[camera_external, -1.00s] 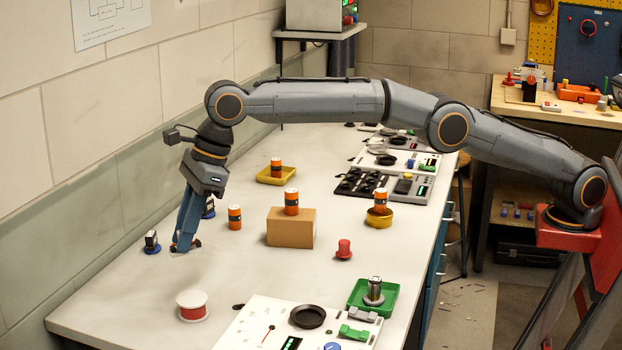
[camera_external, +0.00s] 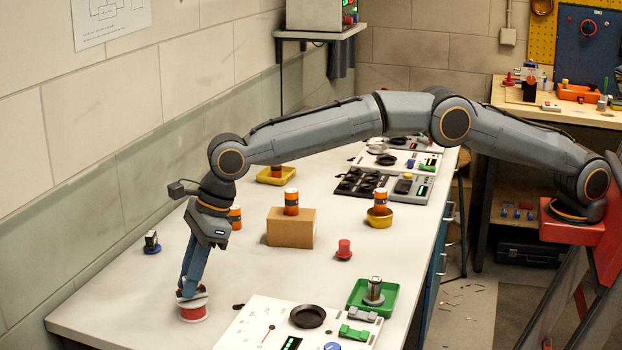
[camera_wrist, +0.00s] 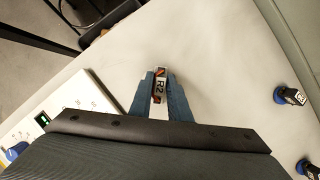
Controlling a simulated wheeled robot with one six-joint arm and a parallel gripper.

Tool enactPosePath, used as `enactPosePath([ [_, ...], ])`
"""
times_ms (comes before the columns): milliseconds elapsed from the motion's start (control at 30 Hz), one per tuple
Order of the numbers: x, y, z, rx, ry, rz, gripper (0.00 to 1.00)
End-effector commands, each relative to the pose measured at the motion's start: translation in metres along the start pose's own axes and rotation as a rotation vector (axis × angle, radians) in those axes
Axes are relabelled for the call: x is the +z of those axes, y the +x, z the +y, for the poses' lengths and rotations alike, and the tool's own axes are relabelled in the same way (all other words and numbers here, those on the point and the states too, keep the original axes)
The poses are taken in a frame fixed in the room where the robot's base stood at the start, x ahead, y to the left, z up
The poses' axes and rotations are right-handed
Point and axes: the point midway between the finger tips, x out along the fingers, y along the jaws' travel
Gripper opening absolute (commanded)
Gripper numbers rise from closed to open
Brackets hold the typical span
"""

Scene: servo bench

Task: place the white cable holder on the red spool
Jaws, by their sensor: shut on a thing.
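My gripper (camera_external: 190,292) points down at the red spool (camera_external: 194,314), its fingertips right at the spool's white top. Most of the holder is hidden between the fingers. In the external view I cannot tell whether the holder touches the spool or hangs just above it. The spool stands upright on the bench. In the wrist view I cannot make the spool out clearly.
A white panel (camera_external: 251,323) with a black dish lies right of the spool. A cardboard box (camera_external: 290,234) with an orange can and a red bobbin (camera_external: 344,250) are farther right. The bench's front-left corner is clear.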

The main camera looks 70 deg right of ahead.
Motion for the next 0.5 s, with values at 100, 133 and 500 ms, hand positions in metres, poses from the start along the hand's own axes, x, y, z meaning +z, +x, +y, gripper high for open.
enactPosePath([
  [100, -0.0003, 0.0006, -0.0001, 0.0, 0.0, 0.0, 0.0],
  [133, -0.0006, 0.0013, -0.0001, 0.0, 0.0, 0.001, 0.0],
  [500, -0.0012, 0.0028, 0.0, 0.0, 0.0, 0.001, 0.35],
])
